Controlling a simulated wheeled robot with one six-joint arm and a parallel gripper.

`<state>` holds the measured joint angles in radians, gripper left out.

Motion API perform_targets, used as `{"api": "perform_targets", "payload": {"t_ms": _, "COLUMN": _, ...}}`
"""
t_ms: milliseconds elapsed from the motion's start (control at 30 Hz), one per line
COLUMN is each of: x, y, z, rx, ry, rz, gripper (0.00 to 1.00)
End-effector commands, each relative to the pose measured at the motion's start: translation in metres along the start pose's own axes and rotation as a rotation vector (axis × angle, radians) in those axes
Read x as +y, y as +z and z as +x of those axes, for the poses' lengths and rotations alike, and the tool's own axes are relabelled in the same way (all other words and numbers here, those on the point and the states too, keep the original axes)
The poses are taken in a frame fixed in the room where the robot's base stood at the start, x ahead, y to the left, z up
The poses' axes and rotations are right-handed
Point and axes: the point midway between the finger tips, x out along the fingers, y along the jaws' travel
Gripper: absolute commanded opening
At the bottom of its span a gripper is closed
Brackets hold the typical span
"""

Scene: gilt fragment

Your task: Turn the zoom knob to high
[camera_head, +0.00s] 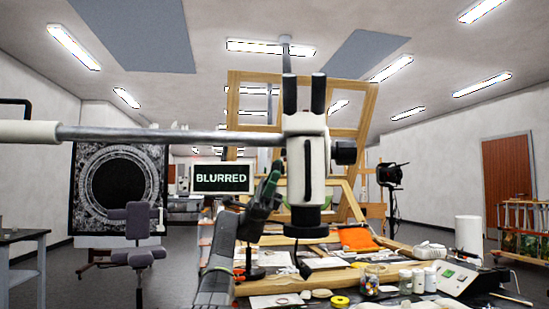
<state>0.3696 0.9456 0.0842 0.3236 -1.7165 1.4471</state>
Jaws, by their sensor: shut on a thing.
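The microscope (305,150) hangs from a horizontal boom, with a white body, two dark eyepieces on top and a ring-shaped lower end. A dark knob (345,152) sticks out on its right side. My gripper (274,172), dark with green parts, is raised at the left side of the body and is shut on the zoom knob there. My fingers hide that knob, so its setting cannot be read. A small screen (222,178) left of the gripper reads "BLURRED".
The boom (165,135) crosses from the left above my gripper. Below is a cluttered workbench with an orange cloth (357,239), a jar (370,280), white containers (418,278) and a yellow tape roll (340,301). A wooden frame (232,105) stands behind the microscope.

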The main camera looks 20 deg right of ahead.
Motion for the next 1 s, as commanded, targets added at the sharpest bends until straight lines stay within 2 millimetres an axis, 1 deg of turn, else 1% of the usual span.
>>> {"api": "perform_targets", "payload": {"t_ms": 33, "x": 0.0065, "y": 0.0027, "z": 0.0055, "rx": 0.002, "ry": -0.021, "rz": 0.008, "gripper": 0.13}}
{"api": "perform_targets", "payload": {"t_ms": 500, "x": 0.0063, "y": 0.0015, "z": 0.0034, "rx": 0.015, "ry": -0.184, "rz": 0.076, "gripper": 0.13}}
{"api": "perform_targets", "payload": {"t_ms": 1000, "x": 0.0035, "y": 0.0002, "z": 0.0006, "rx": 0.018, "ry": -0.229, "rz": 0.095, "gripper": 0.13}}
